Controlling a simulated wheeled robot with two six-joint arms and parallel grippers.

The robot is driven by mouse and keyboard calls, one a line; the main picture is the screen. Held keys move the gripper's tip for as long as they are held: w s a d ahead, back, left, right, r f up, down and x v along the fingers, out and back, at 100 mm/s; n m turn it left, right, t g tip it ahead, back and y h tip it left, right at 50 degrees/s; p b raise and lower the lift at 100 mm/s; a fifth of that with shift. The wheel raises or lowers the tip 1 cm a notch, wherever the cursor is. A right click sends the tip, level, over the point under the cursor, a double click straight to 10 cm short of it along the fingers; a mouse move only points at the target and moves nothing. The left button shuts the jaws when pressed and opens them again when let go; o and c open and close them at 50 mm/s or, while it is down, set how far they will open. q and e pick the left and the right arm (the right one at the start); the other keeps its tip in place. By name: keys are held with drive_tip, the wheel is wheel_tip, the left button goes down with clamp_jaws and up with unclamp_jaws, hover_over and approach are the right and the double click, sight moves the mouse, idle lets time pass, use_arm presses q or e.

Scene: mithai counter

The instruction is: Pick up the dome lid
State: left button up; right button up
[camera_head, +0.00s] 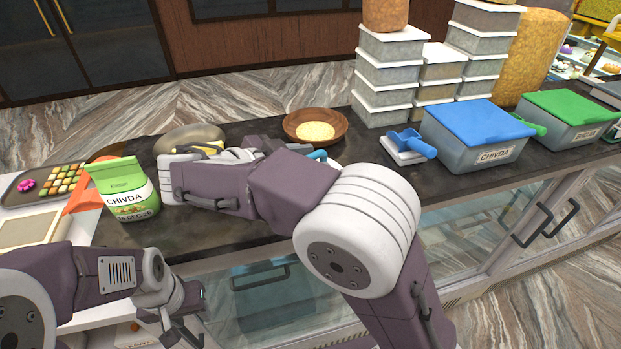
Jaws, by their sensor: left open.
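A rounded, shiny grey-beige piece (190,134) shows on the dark counter behind my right arm. It may be the dome lid, but its lower part is hidden, so I cannot be sure. My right gripper (172,168) reaches across the counter from the right, just in front of this piece. My own arm covers much of it, and I cannot tell whether its fingers touch anything. My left gripper (183,335) is open and low in front of the counter's near edge, well away from the rounded piece.
A green chivda packet (125,190) stands left of my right gripper. A brown bowl (316,126) with yellow food is behind my arm. A blue scoop (411,144), a blue-lidded tub (478,136), a green-lidded tub (570,120) and stacked containers (388,75) fill the right. A sweets tray (50,185) lies far left.

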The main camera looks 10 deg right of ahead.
drive_tip(key=shift+w, duration=0.1)
drive_tip(key=shift+a, duration=0.1)
drive_tip(key=c, duration=0.4)
clamp_jaws()
idle(0.8)
